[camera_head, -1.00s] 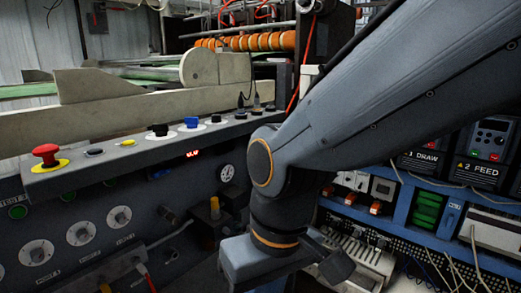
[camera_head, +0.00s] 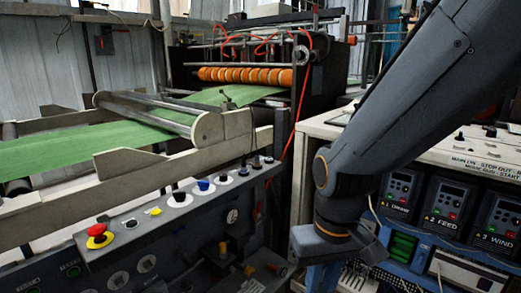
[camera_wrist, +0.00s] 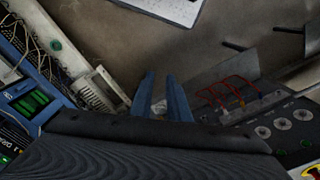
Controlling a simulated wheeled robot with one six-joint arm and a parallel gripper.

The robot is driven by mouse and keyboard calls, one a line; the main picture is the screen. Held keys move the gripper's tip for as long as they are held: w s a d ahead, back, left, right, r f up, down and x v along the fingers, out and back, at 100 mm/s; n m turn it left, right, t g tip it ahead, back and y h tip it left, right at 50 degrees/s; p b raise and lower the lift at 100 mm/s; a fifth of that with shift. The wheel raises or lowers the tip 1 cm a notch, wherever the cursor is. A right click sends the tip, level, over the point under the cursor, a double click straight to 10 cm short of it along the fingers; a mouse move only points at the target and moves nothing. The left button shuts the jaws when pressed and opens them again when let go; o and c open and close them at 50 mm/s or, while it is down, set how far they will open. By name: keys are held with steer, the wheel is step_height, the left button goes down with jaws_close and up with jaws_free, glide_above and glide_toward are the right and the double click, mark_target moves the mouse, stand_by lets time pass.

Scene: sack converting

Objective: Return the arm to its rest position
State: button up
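My arm reaches down from the top right in the head view, bent at an elbow in front of the control panels. My gripper (camera_wrist: 162,92) shows in the wrist view as two blue fingers with a narrow gap between them. Nothing is held between them, and they point down over the floor. In the head view the fingers are cut off by the bottom edge.
A sloped panel with a red button (camera_head: 98,236) and several knobs stands left of my arm. A drive cabinet with display units (camera_head: 446,212) is close on the right. Green web (camera_head: 85,150) runs to orange rollers (camera_head: 245,76) behind. Bare floor (camera_wrist: 190,45) lies below my gripper.

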steer(key=s+d+r+m+p, duration=0.2)
steer(key=d+r+p, duration=0.6)
steer(key=r+p, duration=0.2)
steer(key=shift+s+d+r+h+p, duration=0.15)
steer(key=shift+h+p, duration=0.15)
steer(key=shift+p, duration=0.85)
